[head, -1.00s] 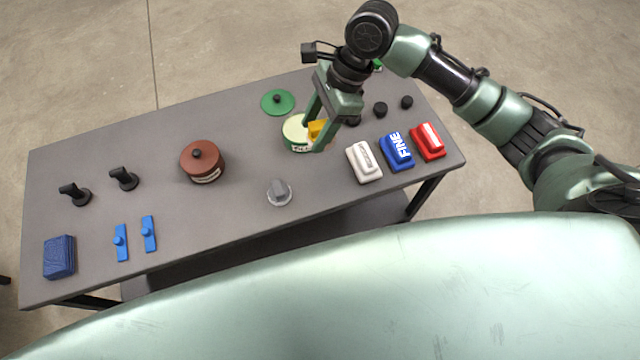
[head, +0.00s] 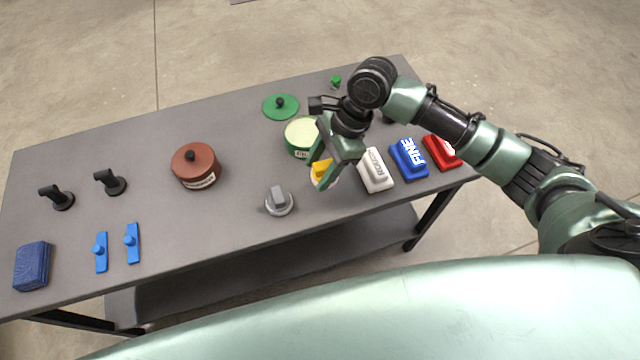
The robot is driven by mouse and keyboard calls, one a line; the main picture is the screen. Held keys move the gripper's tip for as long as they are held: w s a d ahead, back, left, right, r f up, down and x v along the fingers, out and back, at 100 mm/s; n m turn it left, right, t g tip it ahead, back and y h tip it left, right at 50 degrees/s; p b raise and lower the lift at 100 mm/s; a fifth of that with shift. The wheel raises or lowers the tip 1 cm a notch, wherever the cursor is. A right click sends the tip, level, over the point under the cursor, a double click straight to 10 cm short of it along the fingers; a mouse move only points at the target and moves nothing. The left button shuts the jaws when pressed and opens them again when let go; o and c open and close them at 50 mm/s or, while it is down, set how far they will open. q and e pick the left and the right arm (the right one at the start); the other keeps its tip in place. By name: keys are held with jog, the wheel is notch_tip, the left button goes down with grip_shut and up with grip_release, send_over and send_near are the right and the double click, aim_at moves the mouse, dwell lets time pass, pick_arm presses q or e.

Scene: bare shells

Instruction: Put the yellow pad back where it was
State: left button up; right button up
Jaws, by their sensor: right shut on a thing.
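The yellow pad (head: 319,169) is between the fingers of my right gripper (head: 333,176), which is shut on it. The fingers hide part of the pad. It is just in front of the open green tin (head: 301,136), with pale contents, and left of the white block (head: 376,171). A pale patch shows beneath the pad; I cannot tell whether it is part of the pad. I cannot tell whether the pad touches the table. My left gripper is not in view.
On the grey table (head: 235,225), blue (head: 408,160) and red (head: 442,153) blocks stand right of the white one. A grey knob (head: 279,201), a lidded brown tin (head: 196,166) and a green lid (head: 281,107) lie to the left. The table's front middle is clear.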

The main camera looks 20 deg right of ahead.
jog(key=shift+f+b, duration=0.35)
jog(key=shift+f, duration=2.9)
jog(key=o, duration=1.3)
jog(key=shift+f, duration=0.1)
jog(key=p+v, duration=0.1)
jog(key=v, duration=1.1)
